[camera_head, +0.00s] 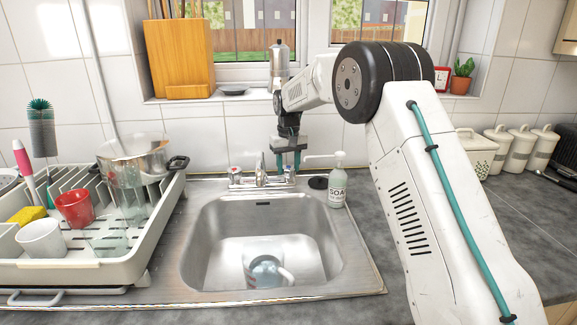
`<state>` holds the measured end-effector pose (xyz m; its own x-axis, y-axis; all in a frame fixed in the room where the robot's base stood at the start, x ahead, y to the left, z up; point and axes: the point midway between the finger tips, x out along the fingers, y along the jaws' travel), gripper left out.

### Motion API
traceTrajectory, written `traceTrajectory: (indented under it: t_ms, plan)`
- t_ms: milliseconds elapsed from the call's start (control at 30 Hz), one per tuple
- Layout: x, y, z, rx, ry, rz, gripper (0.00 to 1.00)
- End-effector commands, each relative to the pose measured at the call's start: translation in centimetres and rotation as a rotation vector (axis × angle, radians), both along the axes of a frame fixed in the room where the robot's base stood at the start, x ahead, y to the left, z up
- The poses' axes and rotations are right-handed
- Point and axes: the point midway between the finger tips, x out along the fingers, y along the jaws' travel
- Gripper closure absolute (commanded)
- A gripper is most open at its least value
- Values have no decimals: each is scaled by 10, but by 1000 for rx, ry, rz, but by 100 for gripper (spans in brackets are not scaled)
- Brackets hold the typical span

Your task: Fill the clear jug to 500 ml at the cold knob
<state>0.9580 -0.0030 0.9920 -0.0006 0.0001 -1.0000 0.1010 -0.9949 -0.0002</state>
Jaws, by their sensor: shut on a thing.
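The clear jug (276,274) stands in the sink basin, near its front edge, with its handle to the right. It looks bluish inside; its markings and any water level are too small to read. The tap (262,176) stands at the back rim of the sink, between two knobs. The left knob (234,172) has a red mark. My gripper (289,165) points down at the right knob, the cold knob (289,178), and is shut on it. The fingers partly cover this knob. I cannot make out a water stream below the spout.
A soap bottle (337,182) stands right of the tap, beside a dark round lid (318,183). A dish rack (90,265) with a pot (135,165), a red cup (74,209) and a white cup (40,239) fills the left. The rest of the sink basin (225,235) is clear.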

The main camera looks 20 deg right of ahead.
Motion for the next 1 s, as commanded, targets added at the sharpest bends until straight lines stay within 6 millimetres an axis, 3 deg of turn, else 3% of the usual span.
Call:
traceTrajectory:
  t_ms: [367,400,467,767,1000]
  plan:
    - [1,-1,0,-1,-2,-50,80]
    - [1,-1,0,-1,-2,-50,51]
    - [0,-1,0,0,-2,-49,35]
    - [0,0,2,0,-2,-48,35]
    - [1,-1,33,0,-4,-48,35]
